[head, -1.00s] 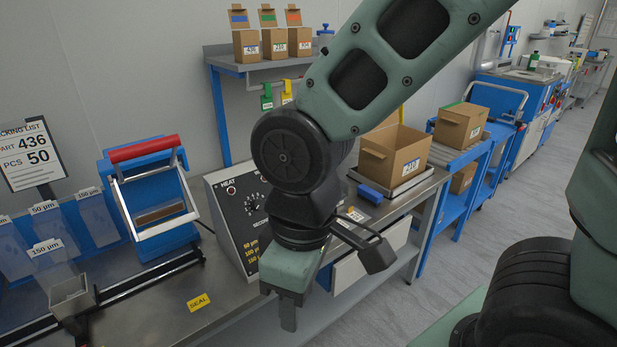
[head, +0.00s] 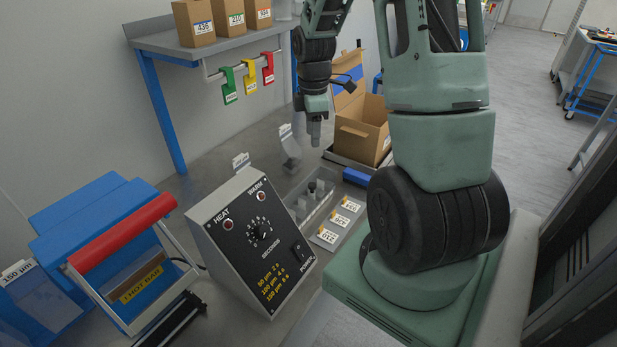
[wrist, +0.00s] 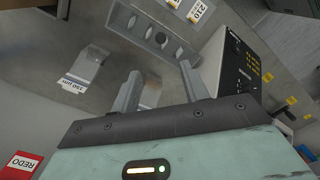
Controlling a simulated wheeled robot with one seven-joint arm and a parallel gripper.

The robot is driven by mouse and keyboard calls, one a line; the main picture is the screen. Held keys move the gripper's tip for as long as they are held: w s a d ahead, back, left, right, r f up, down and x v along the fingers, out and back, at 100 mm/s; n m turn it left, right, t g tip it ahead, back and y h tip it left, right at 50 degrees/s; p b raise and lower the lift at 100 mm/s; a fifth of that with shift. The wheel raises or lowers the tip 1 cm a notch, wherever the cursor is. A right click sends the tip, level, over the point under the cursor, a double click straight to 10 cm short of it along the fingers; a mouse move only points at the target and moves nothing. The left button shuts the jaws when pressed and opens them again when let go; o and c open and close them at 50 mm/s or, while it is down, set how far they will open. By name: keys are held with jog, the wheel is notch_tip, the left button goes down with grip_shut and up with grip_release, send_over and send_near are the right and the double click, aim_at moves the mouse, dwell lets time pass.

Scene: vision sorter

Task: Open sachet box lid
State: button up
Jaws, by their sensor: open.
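No object in view is clearly marked as the sachet box. An open cardboard box (head: 363,138) stands on the bench to the right of my gripper (head: 316,141), with a raised flap bearing a blue band at its back. My gripper points down above the bench, apart from that box. In the wrist view my gripper (wrist: 157,84) has its two fingers spread, and I see nothing held between them. A pouch labelled 150 µm (wrist: 85,67) lies on the bench left of the fingers.
The heat sealer control box (head: 252,243) and red-handled sealer (head: 122,235) stand in front. A slotted tray (head: 312,205) and blue block (head: 356,177) lie on the bench. Small closed boxes (head: 194,24) stand on the shelf above colored tags (head: 250,77).

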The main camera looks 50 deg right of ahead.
aim_at(312, 184)
notch_tip(312, 184, down, 16)
jog(key=shift+f+p, duration=0.1)
jog(key=shift+p, duration=0.5)
grip_shut()
